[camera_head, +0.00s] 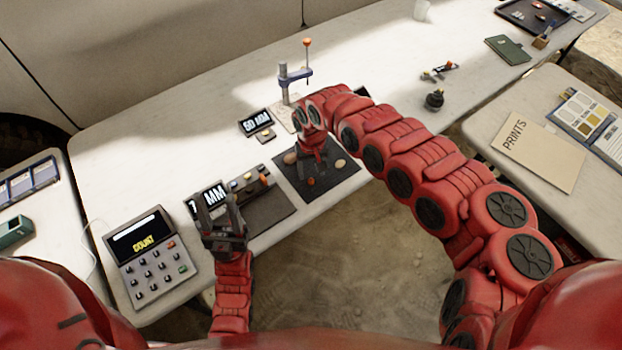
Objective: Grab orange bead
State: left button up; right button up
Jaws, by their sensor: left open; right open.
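A small orange-red bead (311,182) lies on the dark mat (345,178) at the table's front edge. A brown round piece (290,158) and a tan one (340,163) are on the same mat. My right gripper (316,168) is open and points down over this mat, just behind the bead in the picture. The arm and gripper hide part of the mat. I cannot tell how high the fingertips are above it. My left gripper (223,212) is open, in front of a dark display sign and left of a second dark mat (268,212).
A stand with an orange ball on top (307,42) rises behind my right gripper. A "50 MM" sign (257,122) stands left of it. A keypad device (150,255) is at the left. The table's back middle is clear.

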aim_at(311, 180)
jog(key=f, duration=0.2)
jog(key=shift+s+a+f, duration=0.2)
jog(key=shift+s+f, duration=0.05)
jog(key=shift+f, duration=0.05)
jog(key=shift+d+f, duration=0.1)
jog(key=shift+f, duration=0.35)
jog(key=shift+c, duration=0.2)
jog(key=shift+r, duration=0.1)
grip_shut()
